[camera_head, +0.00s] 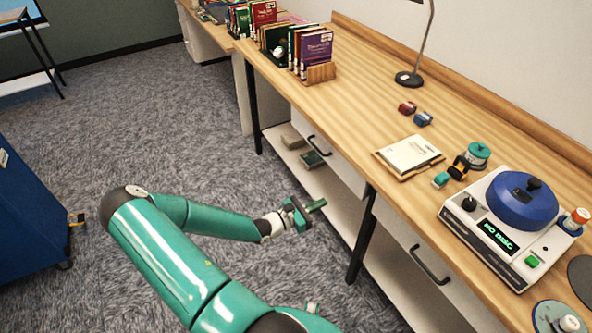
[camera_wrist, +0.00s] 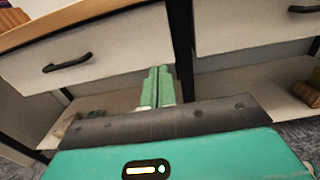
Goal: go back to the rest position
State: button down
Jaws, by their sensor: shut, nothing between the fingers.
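My gripper (camera_head: 314,206) is out in front of the wooden desk (camera_head: 356,92), below the level of its top, with the arm bent over the carpet. In the wrist view its two green fingers (camera_wrist: 157,87) lie side by side, closed, with nothing between them. They point toward the desk's front, near a dark leg (camera_wrist: 182,45) between two drawers. The gripper appears apart from the desk.
A white machine (camera_head: 510,225) with a blue lid, a notepad (camera_head: 409,155), small red and blue items and a lamp (camera_head: 409,79) stand on the desk. Books (camera_head: 314,50) stand at the back. A blue cabinet (camera_head: 30,215) is at left. Open carpet (camera_head: 160,120) lies between.

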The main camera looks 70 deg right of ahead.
jog(key=shift+a, duration=0.1)
jog(key=w+a+r+m+t+y, duration=0.45)
jog(key=w+a+r, duration=0.35)
jog(key=w+a, duration=0.45)
jog(key=w+a+r+m+t+y, duration=0.45)
jog(key=w+a+r, duration=0.35)
jog(key=w+a, duration=0.45)
jog(key=a+r+t+y, duration=0.2)
jog(key=a+r+t, duration=0.2)
jog(key=a+r, duration=0.6)
jog(key=s+a+r+t+y, duration=0.1)
jog(key=a+r+t, duration=0.4)
jog(key=a+r, duration=0.4)
jog(key=a, duration=0.5)
jog(key=shift+a+r+y, duration=0.15)
jog(key=shift+r+y, duration=0.2)
jog(key=shift+y, duration=0.05)
